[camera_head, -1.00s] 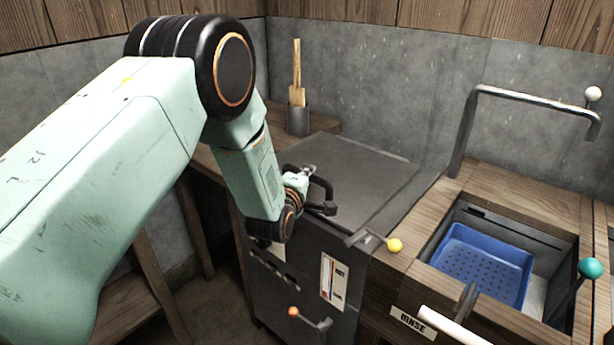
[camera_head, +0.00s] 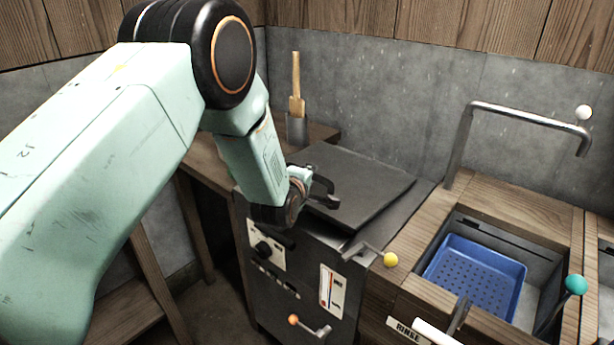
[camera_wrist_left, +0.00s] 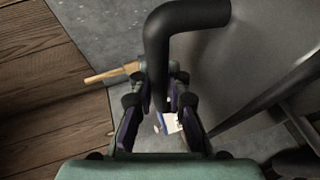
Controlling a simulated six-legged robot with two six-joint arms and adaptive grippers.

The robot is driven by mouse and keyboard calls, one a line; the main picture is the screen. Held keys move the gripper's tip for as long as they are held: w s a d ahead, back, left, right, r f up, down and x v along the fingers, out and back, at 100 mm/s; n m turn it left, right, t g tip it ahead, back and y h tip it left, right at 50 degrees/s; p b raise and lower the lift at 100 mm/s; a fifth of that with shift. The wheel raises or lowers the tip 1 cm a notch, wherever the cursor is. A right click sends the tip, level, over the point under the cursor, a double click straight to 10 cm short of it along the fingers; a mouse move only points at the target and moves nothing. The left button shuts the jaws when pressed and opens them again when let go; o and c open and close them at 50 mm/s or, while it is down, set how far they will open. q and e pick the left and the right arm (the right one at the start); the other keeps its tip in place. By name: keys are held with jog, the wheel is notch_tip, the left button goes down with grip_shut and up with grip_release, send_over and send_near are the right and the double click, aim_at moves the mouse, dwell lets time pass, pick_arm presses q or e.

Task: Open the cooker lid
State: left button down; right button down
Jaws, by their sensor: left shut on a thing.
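The cooker lid (camera_head: 352,184) is a flat dark grey plate on top of the dark cooker (camera_head: 340,262). Its front edge is raised a little, with a gap under it at the front right. My left gripper (camera_head: 322,196) is at the lid's front left, and its arm comes in from the left. In the left wrist view, the gripper (camera_wrist_left: 160,105) is shut on the thick black lid handle (camera_wrist_left: 157,62), which passes between its two fingers. The handle partly hides the lid in that view. My right gripper is not in view.
A yellow-knobbed lever (camera_head: 390,259) and an orange-knobbed lever (camera_head: 294,320) stick out at the cooker's front. A blue perforated tray (camera_head: 476,275) sits in the sink to the right, below a bent metal pipe (camera_head: 530,112). A wooden tool (camera_head: 296,85) stands in a grey holder behind.

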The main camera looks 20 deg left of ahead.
pick_arm(q)
jog(key=shift+g, duration=0.6)
jog(key=r+p, duration=0.1)
jog(key=w+r+p, duration=0.1)
jog(key=r, duration=0.1)
jog(key=w+r+p, duration=0.1)
jog(key=r, duration=0.1)
jog(key=shift+d+r, duration=0.25)
jog(key=shift+d, duration=0.05)
jog(key=w+d+r+p, duration=0.2)
jog(key=w+r+p, duration=0.1)
jog(key=w+r, duration=0.2)
jog(key=shift+w+r, duration=0.2)
jog(key=shift+r, duration=1.15)
jog(key=c, duration=1.6)
grip_release()
jog(key=o, duration=0.3)
jog(key=shift+a+f, duration=0.1)
jog(key=shift+s, duration=0.1)
